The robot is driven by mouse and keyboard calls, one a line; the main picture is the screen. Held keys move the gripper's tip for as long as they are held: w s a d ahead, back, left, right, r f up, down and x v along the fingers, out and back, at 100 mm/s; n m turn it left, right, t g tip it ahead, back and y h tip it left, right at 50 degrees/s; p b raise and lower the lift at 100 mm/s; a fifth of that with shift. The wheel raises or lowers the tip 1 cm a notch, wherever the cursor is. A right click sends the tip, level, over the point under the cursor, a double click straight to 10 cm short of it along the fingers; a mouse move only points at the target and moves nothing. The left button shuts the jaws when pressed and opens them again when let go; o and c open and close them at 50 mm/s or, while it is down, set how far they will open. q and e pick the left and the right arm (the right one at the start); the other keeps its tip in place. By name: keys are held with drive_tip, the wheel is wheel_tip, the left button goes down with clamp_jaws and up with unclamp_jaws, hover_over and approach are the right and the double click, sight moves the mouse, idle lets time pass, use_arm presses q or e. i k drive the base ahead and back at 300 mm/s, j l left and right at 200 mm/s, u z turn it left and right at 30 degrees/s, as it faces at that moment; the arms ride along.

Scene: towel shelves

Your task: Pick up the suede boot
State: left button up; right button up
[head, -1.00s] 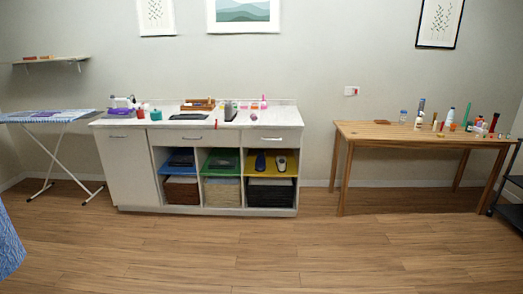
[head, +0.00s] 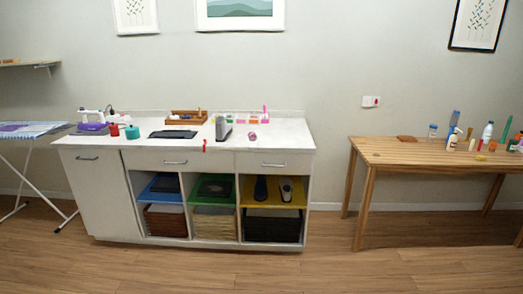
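I cannot clearly make out the suede boot at this distance. Two small upright shoe-like things stand side by side on the yellow shelf board of the cabinet's right cubby: a dark blue one (head: 261,188) and a grey one with a pale part (head: 286,191). A grey upright thing (head: 223,129) stands on the white cabinet top, and its kind is also unclear. Neither of my grippers is in view.
The white cabinet (head: 95,195) also holds blue and green shelf boards with dark items, and baskets below. A wooden table (head: 400,152) with bottles stands right. An ironing board (head: 28,131) stands left. The wooden floor (head: 300,275) in front is clear.

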sight(223, 130)
drive_tip(key=i, duration=1.4)
drive_tip(key=i+l, duration=0.1)
drive_tip(key=i, duration=0.35)
drive_tip(key=i+u, duration=0.15)
drive_tip(key=i, duration=0.25)
drive_tip(key=i+l, duration=0.15)
drive_tip(key=i, duration=0.3)
drive_tip(key=u, duration=0.05)
